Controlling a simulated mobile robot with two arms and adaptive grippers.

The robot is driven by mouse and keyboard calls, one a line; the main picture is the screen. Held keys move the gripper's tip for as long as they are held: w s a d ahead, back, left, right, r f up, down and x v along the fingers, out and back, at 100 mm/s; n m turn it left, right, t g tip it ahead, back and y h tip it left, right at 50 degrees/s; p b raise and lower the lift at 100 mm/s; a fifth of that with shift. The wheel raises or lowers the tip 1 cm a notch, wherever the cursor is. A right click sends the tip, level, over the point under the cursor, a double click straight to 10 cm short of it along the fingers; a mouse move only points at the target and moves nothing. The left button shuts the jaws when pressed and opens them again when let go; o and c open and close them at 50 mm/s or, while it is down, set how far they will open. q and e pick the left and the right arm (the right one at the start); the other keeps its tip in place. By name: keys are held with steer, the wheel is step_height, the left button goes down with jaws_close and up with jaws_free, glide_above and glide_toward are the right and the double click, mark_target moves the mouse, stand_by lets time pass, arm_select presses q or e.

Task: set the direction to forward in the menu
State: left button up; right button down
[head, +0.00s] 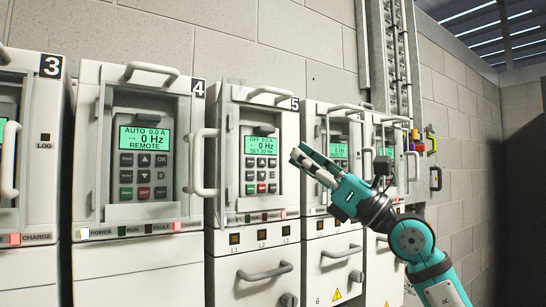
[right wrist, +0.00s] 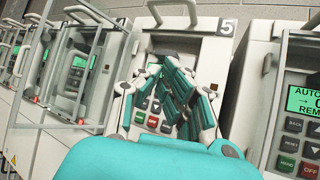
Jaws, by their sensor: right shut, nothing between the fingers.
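The drive marked 5 (head: 226,120) has a lit green display (head: 262,145) showing OFF in its top line and 0 Hz below; the smallest text is hard to read. Its keypad (head: 261,174) has dark, green and red keys. My right gripper (head: 299,156) is shut and empty, its fingertips just right of this keypad in the head view. In the right wrist view the fingers (right wrist: 178,100) lie across the keypad and hide the display and several keys; the red OFF key (right wrist: 152,121) shows. I cannot tell whether they touch. My left gripper is out of view.
Drive 4 (head: 98,150) stands to the left, its display (head: 145,138) reading AUTO, 0 Hz, REMOTE. Drive 3 (head: 40,160) is further left; more drives (head: 318,195) stand to the right. Protruding handles (head: 197,162) flank the panels. Coloured padlocks (head: 433,142) hang on the wall.

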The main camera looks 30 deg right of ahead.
mark_target(272, 162)
steer(key=w+p, duration=0.1)
steer(key=w, duration=0.3)
steer(key=shift+w+a, duration=0.1)
steer(key=shift+a, duration=0.05)
stand_by(1.3)
steer(key=shift+w, duration=0.1)
steer(key=shift+w+a, duration=0.1)
steer(key=shift+w, duration=0.25)
